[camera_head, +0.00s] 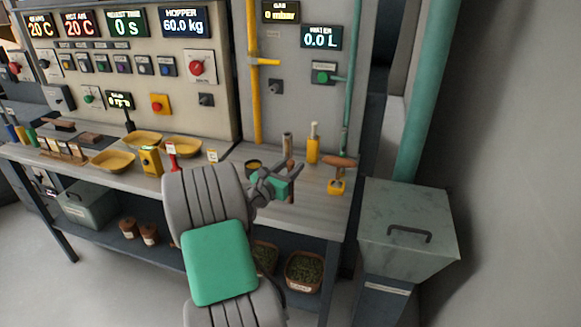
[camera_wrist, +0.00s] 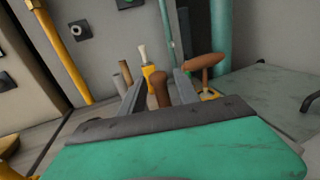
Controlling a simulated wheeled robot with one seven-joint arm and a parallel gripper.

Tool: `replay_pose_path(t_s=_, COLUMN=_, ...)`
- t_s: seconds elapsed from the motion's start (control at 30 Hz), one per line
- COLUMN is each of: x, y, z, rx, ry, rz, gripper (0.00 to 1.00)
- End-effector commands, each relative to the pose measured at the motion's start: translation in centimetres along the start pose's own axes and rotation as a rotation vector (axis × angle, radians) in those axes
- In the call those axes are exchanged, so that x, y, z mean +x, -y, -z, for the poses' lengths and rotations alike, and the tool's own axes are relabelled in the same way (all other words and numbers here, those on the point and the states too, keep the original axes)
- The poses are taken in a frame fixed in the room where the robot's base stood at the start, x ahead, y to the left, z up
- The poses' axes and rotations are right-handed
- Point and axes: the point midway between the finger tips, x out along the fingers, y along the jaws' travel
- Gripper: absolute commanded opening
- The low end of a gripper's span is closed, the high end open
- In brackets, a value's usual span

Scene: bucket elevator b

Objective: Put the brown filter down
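The brown filter (camera_wrist: 161,88) is a reddish-brown upright piece with a rounded top, between the two grey fingers of my gripper (camera_wrist: 160,90).
A yellow bottle (camera_head: 313,145) and a thin brownish cylinder (camera_head: 287,143) stand behind my gripper. A wooden-handled yellow tool (camera_head: 337,184) stands to its right. Yellow trays (camera_head: 112,160) lie left. A grey lidded bin (camera_head: 408,225) stands right of the bench.

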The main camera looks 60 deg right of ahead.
Motion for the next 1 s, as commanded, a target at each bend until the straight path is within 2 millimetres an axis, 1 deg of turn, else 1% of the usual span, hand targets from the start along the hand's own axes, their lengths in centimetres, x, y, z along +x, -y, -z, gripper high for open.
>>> replay_pose_path(t_s=0.27, x=0.0, y=0.0, z=-0.3, rx=0.001, ry=0.000, rz=0.000, gripper=0.39)
replay_pose_path(t_s=0.33, x=-0.6, y=-0.1, z=-0.2, rx=-0.001, ry=-0.001, rz=-0.001, gripper=0.39)
replay_pose_path(t_s=0.37, x=-1.0, y=-0.1, z=-0.2, rx=-0.001, ry=-0.001, rz=-0.002, gripper=0.39)
replay_pose_path(t_s=0.47, x=-3.2, y=-0.2, z=-0.1, rx=-0.001, ry=0.000, rz=-0.005, gripper=0.39)
replay_pose_path(t_s=0.6, x=-7.0, y=-0.2, z=-0.1, rx=-0.001, ry=0.000, rz=-0.007, gripper=0.39)
replay_pose_path(t_s=0.7, x=-9.4, y=-0.2, z=-0.2, rx=-0.001, ry=0.000, rz=-0.006, gripper=0.39)
replay_pose_path(t_s=0.83, x=-11.4, y=-0.1, z=-0.2, rx=-0.001, ry=-0.001, rz=-0.004, gripper=0.39)
replay_pose_path(t_s=1.0, x=-12.2, y=-0.1, z=-0.2, rx=0.018, ry=-0.007, rz=-0.001, gripper=0.39)
